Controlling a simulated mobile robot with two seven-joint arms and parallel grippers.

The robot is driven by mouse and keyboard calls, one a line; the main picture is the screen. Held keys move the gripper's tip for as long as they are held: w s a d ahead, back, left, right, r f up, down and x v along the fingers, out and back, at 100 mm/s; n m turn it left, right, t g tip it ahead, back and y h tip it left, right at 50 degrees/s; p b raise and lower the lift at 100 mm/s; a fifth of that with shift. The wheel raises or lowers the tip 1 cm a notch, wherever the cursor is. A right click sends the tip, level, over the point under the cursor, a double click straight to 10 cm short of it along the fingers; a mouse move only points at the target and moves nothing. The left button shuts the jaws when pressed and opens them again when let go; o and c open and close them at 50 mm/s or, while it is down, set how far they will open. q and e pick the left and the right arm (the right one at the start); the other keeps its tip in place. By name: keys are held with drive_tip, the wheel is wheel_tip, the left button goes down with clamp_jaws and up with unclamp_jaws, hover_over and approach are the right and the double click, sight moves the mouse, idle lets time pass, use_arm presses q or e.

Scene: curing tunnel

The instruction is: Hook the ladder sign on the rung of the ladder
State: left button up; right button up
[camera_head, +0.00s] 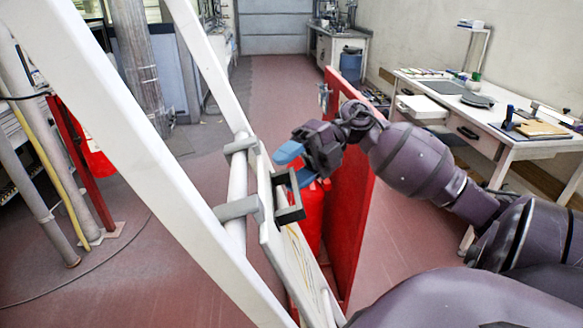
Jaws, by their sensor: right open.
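The white ladder (125,150) stands tilted across the left and centre of the head view, with its pale rung (237,190) between the rails. The ladder sign (270,225) is a narrow-looking white panel seen nearly edge-on beside the rung. Two grey hooks (238,208) on its edge reach across the rung; I cannot tell whether they bear on it fully. A dark grey handle (290,198) stands out from the sign's face. My right gripper (296,165), with blue fingertips, is open, close to the handle and apparently not gripping it. My left gripper is not in view.
A red panel (352,175) and a red cylinder-like object (311,218) stand close behind my right gripper. A white desk (470,115) with tools is at the right. Pipes and a red post (80,165) are at the left. The floor aisle (270,85) beyond is clear.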

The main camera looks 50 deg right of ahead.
drive_tip(key=shift+d, duration=0.1)
drive_tip(key=v, duration=1)
drive_tip(key=shift+d, duration=0.3)
drive_tip(key=shift+s, duration=0.15)
